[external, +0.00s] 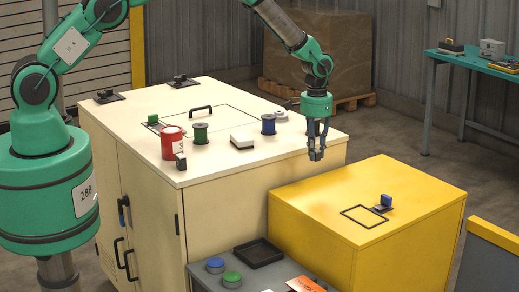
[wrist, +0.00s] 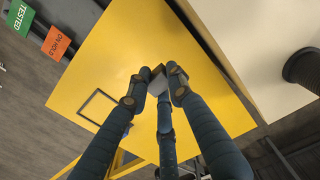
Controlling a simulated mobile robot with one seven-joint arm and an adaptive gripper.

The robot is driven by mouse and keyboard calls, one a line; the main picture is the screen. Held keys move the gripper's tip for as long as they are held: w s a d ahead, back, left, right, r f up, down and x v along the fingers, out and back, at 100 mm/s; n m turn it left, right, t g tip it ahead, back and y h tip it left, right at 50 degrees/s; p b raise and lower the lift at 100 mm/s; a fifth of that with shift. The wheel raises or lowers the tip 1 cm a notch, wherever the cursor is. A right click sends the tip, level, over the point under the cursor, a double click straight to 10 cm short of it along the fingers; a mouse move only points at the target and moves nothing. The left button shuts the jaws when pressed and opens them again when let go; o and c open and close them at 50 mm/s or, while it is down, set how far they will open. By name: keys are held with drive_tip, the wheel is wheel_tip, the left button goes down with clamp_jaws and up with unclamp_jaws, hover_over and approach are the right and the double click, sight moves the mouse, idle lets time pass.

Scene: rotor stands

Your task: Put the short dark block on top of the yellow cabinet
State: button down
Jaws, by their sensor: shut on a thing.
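My gripper (external: 317,152) is shut on a small dark grey block; it also shows in the wrist view (wrist: 160,78), with the fingers around the block (wrist: 157,72) and covering most of it. The block looks short, and its full shape is hidden. The yellow cabinet (external: 300,208) stands in front of the cream cabinet. In the wrist view, the gripper is above the yellow top (wrist: 125,50), apart from it. A black square outline (external: 364,216) marks the yellow top, left of the fingers in the wrist view (wrist: 98,108).
A small blue and black piece (external: 385,202) stands on the yellow top beside the outline. The taller cream cabinet (external: 235,205) carries a red can (external: 172,143), green spool (external: 200,133), blue spool (external: 268,124) and white block (external: 242,140). A grey bench (external: 220,262) holds buttons and a black tray.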

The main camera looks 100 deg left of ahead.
hover_over(313, 188)
drive_tip(key=shift+w+d+f+p, duration=0.1)
drive_tip(key=shift+f+p, duration=0.05)
drive_tip(key=shift+f, duration=1.3)
drive_tip(key=shift+d+f+p, duration=0.1)
drive_tip(key=shift+f+p, duration=0.05)
drive_tip(key=shift+f, duration=1.3)
drive_tip(key=shift+f, duration=0.15)
drive_tip(key=shift+f, duration=1.95)
drive_tip(key=shift+f, duration=0.2)
drive_tip(key=c, duration=1.6)
unclamp_jaws()
drive_tip(key=shift+o, duration=0.2)
drive_tip(key=shift+r, duration=0.2)
drive_tip(key=shift+r+b, duration=0.45)
drive_tip(key=shift+r, duration=5.55)
